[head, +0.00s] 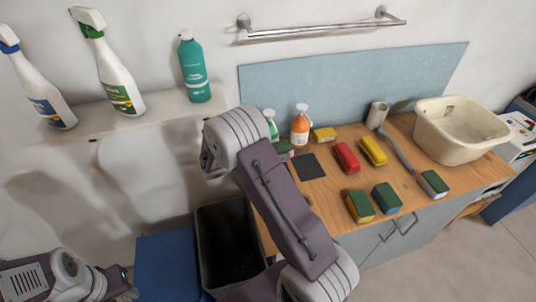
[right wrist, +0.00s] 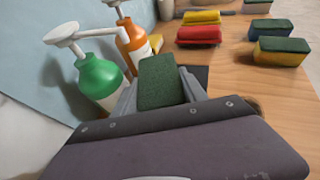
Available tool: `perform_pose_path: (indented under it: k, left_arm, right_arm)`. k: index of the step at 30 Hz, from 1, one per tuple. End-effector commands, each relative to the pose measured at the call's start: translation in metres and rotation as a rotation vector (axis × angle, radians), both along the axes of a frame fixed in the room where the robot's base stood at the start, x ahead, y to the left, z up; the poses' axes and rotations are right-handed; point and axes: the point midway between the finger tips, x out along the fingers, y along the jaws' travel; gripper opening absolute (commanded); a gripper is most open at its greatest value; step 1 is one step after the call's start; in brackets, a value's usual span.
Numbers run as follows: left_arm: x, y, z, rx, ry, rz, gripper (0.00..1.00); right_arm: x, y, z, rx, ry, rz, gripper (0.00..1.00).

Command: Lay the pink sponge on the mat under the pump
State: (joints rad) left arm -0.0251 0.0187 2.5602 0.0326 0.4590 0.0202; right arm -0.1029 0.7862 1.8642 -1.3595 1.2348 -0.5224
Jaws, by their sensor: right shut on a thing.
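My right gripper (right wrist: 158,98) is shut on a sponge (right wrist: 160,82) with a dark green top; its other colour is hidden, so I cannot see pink. In the head view my right arm hides most of the gripper, and a bit of the sponge (head: 284,147) shows past it. The dark square mat (head: 310,167) lies on the wooden counter, just beyond the sponge in the right wrist view. An orange pump bottle (head: 300,127) and a green pump bottle (right wrist: 100,80) stand behind. My left gripper (head: 124,287) is partly seen at the lower left, its jaws unclear.
A red (head: 347,157) and a yellow block (head: 373,151) lie right of the mat. Several green-topped sponges (head: 360,206) line the counter's front. A brush (head: 398,152), a cup (head: 377,115) and a cream basin (head: 462,128) are further right. A dark bin (head: 228,245) stands below left.

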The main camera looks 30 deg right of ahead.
Motion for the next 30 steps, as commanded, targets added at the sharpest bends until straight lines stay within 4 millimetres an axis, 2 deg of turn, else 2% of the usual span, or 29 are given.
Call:
perform_pose_path:
  k: [8,20,30]
  left_arm:
    - [0.0,0.0,-0.014,0.0,0.0,0.0,0.36]
    - [0.0,0.0,-0.058,0.0,0.0,0.0,0.36]
    - [0.0,0.0,-0.059,0.0,0.0,0.0,0.36]
  right_arm:
    - [0.0,0.001,-0.015,0.0,0.0,0.002,0.07]
    - [0.0,0.001,-0.066,0.001,-0.001,0.002,0.07]
    - [0.0,0.001,-0.068,0.0,-0.001,0.003,0.07]
